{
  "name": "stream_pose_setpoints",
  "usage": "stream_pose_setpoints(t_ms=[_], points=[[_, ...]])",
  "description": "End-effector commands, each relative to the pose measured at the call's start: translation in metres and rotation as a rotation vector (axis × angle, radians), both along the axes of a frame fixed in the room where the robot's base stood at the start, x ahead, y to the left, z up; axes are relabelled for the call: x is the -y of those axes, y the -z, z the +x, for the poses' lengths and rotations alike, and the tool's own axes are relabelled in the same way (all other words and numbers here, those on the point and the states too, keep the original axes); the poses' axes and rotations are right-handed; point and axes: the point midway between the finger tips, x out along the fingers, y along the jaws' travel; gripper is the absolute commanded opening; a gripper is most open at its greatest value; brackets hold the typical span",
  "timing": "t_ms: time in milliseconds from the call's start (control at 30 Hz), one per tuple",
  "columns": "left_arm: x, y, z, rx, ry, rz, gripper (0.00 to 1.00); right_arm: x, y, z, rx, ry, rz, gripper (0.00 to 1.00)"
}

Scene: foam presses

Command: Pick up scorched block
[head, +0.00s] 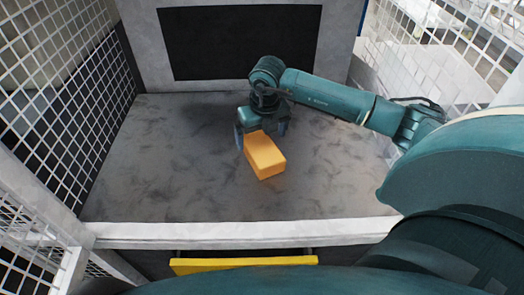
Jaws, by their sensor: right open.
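An orange-yellow block (265,155) lies on the grey, smudged work surface (170,180), a little right of the middle. No scorch marks can be made out on it at this size. My right gripper (261,130) is at the block's far end, pointing down, with its fingers apart. One finger shows at the block's left and one at its far right. I cannot tell whether they touch it. The block's far end is partly hidden by the gripper. My left gripper is not in view.
White mesh walls stand at the left (70,95) and right. A back panel with a black rectangle (240,42) closes the far side. A pale front edge (240,232) borders the surface, with a yellow bar (243,264) below it. The surface's left half is clear.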

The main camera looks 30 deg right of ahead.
Motion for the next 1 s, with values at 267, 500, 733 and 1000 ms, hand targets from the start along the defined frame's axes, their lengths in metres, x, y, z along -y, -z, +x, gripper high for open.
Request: stream_pose_setpoints(t_ms=[267,500,733,1000], points=[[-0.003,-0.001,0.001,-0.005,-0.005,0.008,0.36,0.001,0.023,0.001,-0.003,-0.001,0.001,0.98],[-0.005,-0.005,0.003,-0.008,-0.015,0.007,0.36,0.003,0.057,0.004,-0.001,-0.002,0.004,0.98],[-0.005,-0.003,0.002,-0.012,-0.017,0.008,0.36,0.004,0.065,0.006,0.001,-0.002,0.002,0.98],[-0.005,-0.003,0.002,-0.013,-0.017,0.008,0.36,0.004,0.065,0.006,0.0,-0.002,0.003,0.84]])
